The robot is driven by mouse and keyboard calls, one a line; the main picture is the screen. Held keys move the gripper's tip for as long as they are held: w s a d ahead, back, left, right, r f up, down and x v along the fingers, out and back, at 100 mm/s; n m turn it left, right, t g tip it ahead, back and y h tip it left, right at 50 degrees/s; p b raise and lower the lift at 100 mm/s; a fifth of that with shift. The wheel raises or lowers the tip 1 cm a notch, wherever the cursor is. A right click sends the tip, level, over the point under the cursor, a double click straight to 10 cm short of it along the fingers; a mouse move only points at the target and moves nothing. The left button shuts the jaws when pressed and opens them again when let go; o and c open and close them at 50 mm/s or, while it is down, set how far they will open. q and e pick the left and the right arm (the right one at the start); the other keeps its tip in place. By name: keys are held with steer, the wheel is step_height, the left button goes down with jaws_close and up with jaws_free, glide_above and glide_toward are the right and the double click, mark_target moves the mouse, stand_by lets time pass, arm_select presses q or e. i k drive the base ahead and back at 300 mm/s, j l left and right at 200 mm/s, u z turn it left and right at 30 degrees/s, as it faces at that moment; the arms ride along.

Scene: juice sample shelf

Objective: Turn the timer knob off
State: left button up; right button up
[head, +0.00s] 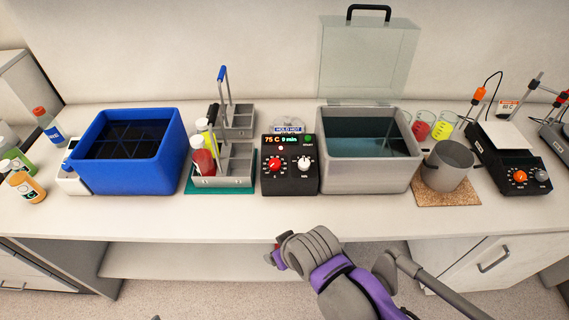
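A black control box (289,180) stands on the counter, beside the grey water bath. Its display (282,139) reads 75 C and what looks like 9 min. A red knob (275,163) is on the left of its front. A white knob (304,163), with a small label under it that seems to read min, is on the right. My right gripper (275,258) is in front of and below the counter's front edge, apart from the box. The hand and wrist largely hide its fingers, so its opening is unclear. My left gripper is out of view.
The grey water bath (365,180) has its clear lid (365,55) raised. Left of the box are a grey bottle rack (235,182) on a green mat and a blue tub (125,178). A steel pot (447,165) stands right. The counter strip before the box is clear.

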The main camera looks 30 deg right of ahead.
mark_target(304, 165)
steer(key=z, duration=1.35)
